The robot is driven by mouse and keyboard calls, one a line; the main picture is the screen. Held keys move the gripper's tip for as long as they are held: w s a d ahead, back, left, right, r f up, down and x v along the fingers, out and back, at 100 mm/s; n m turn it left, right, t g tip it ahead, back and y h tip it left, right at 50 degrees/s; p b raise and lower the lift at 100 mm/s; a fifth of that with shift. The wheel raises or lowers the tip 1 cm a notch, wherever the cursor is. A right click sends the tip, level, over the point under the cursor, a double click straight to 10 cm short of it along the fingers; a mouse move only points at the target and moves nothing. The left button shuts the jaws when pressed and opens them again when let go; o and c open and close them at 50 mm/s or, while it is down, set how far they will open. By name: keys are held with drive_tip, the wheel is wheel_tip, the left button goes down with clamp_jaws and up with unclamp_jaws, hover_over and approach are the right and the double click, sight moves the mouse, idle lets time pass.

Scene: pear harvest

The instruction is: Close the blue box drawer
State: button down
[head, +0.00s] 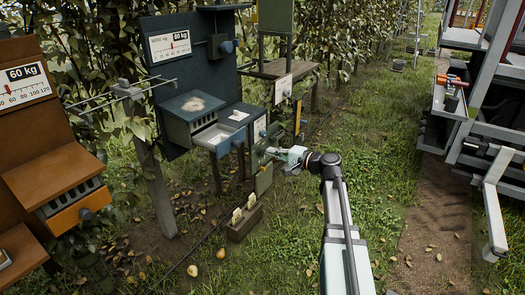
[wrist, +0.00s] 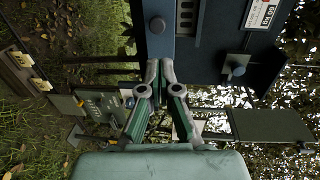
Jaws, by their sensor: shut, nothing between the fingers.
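The blue box (head: 192,104) is a dark blue cabinet with a sloped lid and a scale board above it. Its drawer (head: 221,138) is pulled out, with the pale inside visible from above. A round knob (head: 238,146) sits on the drawer front. My gripper (head: 272,153) is to the right of the drawer in the head view. Its fingers are shut and empty in the wrist view (wrist: 159,68). I cannot tell whether they touch the drawer front.
An orange box (head: 62,180) with a 60 kg scale stands at the left. A green box on a wooden table (head: 280,68) stands behind. Small signs on a block (head: 245,220) and fallen pears (head: 220,253) are below. The grass path at the right is open.

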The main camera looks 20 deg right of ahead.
sight(239, 144)
drive_tip(key=p+x, duration=0.2)
drive_tip(key=x, duration=1.1)
drive_tip(key=shift+w, duration=0.1)
